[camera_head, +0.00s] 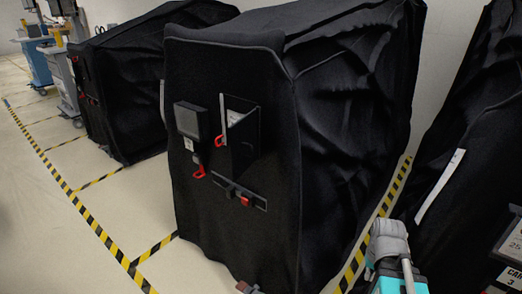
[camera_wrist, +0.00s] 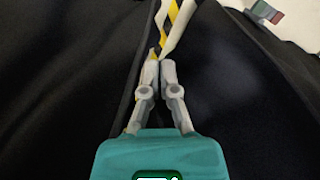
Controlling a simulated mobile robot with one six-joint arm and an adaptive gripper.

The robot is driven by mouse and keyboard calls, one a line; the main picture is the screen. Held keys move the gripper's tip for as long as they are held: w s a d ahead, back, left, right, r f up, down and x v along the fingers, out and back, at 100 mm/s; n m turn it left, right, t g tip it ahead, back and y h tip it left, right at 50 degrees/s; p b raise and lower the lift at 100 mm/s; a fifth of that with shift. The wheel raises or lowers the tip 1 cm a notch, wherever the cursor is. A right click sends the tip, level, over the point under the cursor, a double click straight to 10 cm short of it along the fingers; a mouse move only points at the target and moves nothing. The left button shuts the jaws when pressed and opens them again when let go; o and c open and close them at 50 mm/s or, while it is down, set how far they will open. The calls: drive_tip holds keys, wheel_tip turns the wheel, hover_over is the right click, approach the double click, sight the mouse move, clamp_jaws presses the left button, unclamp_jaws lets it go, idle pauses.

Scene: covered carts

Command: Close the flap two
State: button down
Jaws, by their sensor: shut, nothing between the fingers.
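A covered black cart (camera_head: 235,215) stands in the middle of the head view. On its front, a dark flap (camera_head: 243,138) stands swung out from a window, with a pale surface showing behind it and a red tag at its lower left. A grey-faced dark panel (camera_head: 188,122) is to its left, also with a red tag below. No number is readable on either. My gripper (camera_wrist: 160,63) is shut and empty in the wrist view, between dark cloth surfaces. In the head view, my grey and teal arm end shows at lower right, apart from the flap.
Another covered cart (camera_head: 465,175) stands close on the right, with a white strip on it. A narrow aisle with yellow-black floor tape (camera_head: 400,180) lies between the carts. More carts stand at the back left. The floor (camera_head: 60,220) at left is clear.

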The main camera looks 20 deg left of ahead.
drive_tip(key=shift+r, duration=0.1)
drive_tip(key=w+a+r+m+g+y+p, duration=0.1)
drive_tip(key=w+a+r+m+y+p, duration=0.2)
drive_tip(key=r, duration=0.4)
drive_tip(key=w+a+r+m+y+p, duration=0.3)
drive_tip(key=a+r+y+p, duration=0.2)
drive_tip(key=a+r, duration=0.3)
drive_tip(key=w+a+r+m+g+y+p, duration=0.1)
drive_tip(key=w+a+r+m+y+p, duration=0.3)
drive_tip(key=a+r+p, duration=0.2)
wheel_tip(320, 180, up, 2)
drive_tip(key=shift+r+g, duration=0.2)
drive_tip(key=shift+g, duration=0.1)
drive_tip(key=w+a+r+m+g+y, duration=0.3)
drive_tip(key=a+r+g+y, duration=0.1)
drive_tip(key=r, duration=0.4)
drive_tip(key=shift+w+a+r+y, duration=0.2)
drive_tip(key=shift+a+r+y, duration=0.15)
drive_tip(key=shift+a, duration=0.3)
drive_tip(key=shift+a, duration=0.1)
